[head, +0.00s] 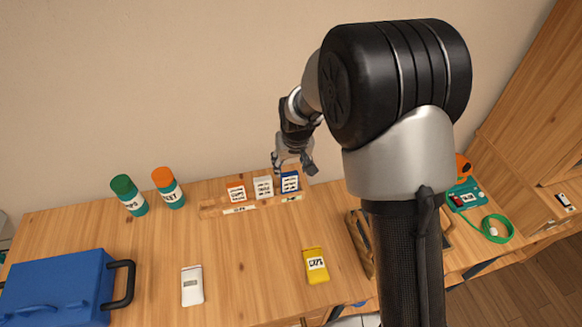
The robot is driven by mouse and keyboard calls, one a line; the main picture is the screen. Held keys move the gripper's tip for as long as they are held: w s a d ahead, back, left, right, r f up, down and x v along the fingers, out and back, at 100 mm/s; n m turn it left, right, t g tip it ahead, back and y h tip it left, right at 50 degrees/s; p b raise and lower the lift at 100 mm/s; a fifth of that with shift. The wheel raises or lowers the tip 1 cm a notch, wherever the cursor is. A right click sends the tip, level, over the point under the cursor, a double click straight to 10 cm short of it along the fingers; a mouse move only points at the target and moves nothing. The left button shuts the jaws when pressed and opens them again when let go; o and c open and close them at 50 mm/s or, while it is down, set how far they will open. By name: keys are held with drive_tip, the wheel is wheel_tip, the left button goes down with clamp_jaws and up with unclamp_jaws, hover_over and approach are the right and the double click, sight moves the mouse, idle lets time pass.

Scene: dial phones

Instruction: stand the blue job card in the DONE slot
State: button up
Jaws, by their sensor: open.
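The blue job card (290,183) stands upright at the right end of a low wooden rack (209,208) at the back of the table. Its white label is too small to read. The rack's front has white labels at its middle and right, also unreadable, so I cannot tell which slot is DONE. My gripper (294,166) is open, pointing down just above and behind the blue card. Its fingers appear apart from each other, and whether they touch the card is not clear.
Two bottles, green-capped (130,196) and orange-capped (168,188), stand farther left. A blue case (58,287), a white device (192,286) and a yellow device (315,266) lie in front.

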drive_tip(key=s+d+r+m, duration=0.1)
drive_tip(key=s+d+r, duration=0.3)
drive_tip(key=s+r, duration=0.4)
drive_tip(key=s+d+r, duration=0.3)
drive_tip(key=s+r, duration=0.2)
drive_tip(key=r, duration=0.4)
drive_tip(key=s+d+r, duration=0.1)
drive_tip(key=s+d, duration=0.1)
drive_tip(key=s, duration=0.7)
drive_tip(key=s+d+r+m+t, duration=0.1)
drive_tip(key=s+d+r, duration=0.1)
drive_tip(key=s, duration=0.8)
drive_tip(key=shift+s+d+r+h, duration=0.15)
drive_tip(key=shift+s+d+h, duration=0.1)
drive_tip(key=shift+d+h, duration=0.05)
